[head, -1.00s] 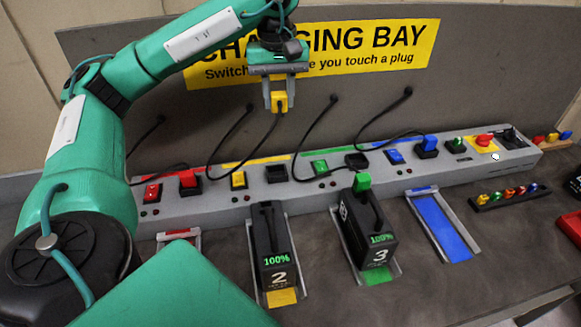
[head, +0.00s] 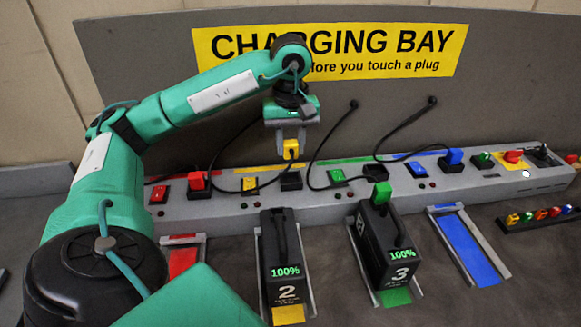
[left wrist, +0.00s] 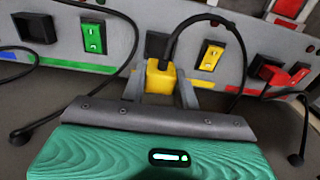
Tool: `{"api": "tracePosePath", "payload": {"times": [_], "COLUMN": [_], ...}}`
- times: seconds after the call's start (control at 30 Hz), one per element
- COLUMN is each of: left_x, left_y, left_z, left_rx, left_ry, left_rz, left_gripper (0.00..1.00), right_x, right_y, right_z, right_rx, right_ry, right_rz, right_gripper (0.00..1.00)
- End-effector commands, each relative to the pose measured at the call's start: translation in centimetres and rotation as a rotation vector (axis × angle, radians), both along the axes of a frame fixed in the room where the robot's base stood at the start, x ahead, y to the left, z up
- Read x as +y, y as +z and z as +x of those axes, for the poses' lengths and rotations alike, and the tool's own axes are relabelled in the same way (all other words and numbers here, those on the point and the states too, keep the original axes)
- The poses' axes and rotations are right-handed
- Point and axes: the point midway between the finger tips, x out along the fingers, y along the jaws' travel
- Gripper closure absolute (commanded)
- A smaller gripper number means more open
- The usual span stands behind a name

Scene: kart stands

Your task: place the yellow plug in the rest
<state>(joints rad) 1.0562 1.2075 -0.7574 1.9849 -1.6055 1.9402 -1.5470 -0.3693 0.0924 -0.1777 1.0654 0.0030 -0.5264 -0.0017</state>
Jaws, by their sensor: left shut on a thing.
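My left gripper (head: 291,150) is shut on the yellow plug (head: 291,148), whose black cable trails from it. The plug hangs just above the black rest (head: 290,181) in the yellow section of the grey strip. In the left wrist view the yellow plug (left wrist: 161,77) sits between the fingers, and the dark rest (left wrist: 156,45) shows partly behind it. The yellow switch (head: 249,184) is left of the rest. My right gripper is not in view.
Batteries 2 (head: 283,255) and 3 (head: 384,245) stand in front, the latter with a green plug (head: 381,193) on top. Loose cables hang along the back panel.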

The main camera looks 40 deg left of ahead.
Motion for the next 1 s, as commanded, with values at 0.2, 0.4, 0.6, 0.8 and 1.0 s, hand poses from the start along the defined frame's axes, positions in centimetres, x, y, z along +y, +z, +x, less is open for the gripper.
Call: {"api": "tracePosePath", "payload": {"times": [0.2, 0.4, 0.6, 0.8, 1.0], "left_x": [0.0, 0.0, 0.0, 0.0, 0.0], "left_y": [-2.2, -5.0, -6.5, -6.5, -6.7], "left_z": [0.0, -0.1, 0.0, 0.0, 0.0], "left_rx": [-0.001, 0.002, -0.001, -0.001, -0.001], "left_ry": [0.001, 0.001, -0.001, 0.0, 0.0], "left_rz": [0.0, 0.0, 0.001, 0.0, 0.0], "left_gripper": [0.93, 0.93, 0.93, 0.93, 0.93], "right_x": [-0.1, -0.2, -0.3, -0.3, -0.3], "right_y": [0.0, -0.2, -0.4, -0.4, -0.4], "right_z": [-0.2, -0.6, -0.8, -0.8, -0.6], "right_rx": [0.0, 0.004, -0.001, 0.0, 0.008], "right_ry": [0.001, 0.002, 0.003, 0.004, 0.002], "right_rz": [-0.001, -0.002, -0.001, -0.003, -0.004], "right_gripper": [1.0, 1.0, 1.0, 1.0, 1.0]}}
